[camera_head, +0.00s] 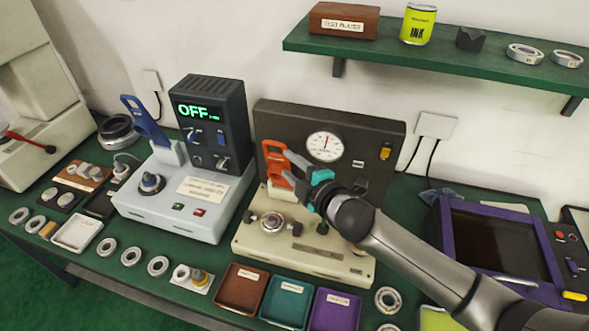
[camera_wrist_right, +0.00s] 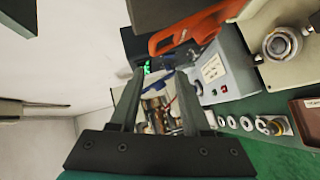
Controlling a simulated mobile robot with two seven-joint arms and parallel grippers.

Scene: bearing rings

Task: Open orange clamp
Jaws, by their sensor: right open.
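The orange clamp (camera_head: 273,163) stands on the beige machine base (camera_head: 250,238), in front of the dark panel with a round gauge (camera_head: 325,146). In the right wrist view, its long orange handle (camera_wrist_right: 190,28) crosses the top, beyond the fingertips and not visibly between them. My left gripper is not in view.
Left of it stands a grey machine (camera_head: 170,210) with a blue clamp (camera_head: 146,120) and an OFF display. Brown (camera_head: 243,287), teal (camera_head: 286,302) and purple (camera_head: 335,310) trays sit in front. Several metal rings lie along the front edge. A green shelf (camera_head: 430,62) hangs above.

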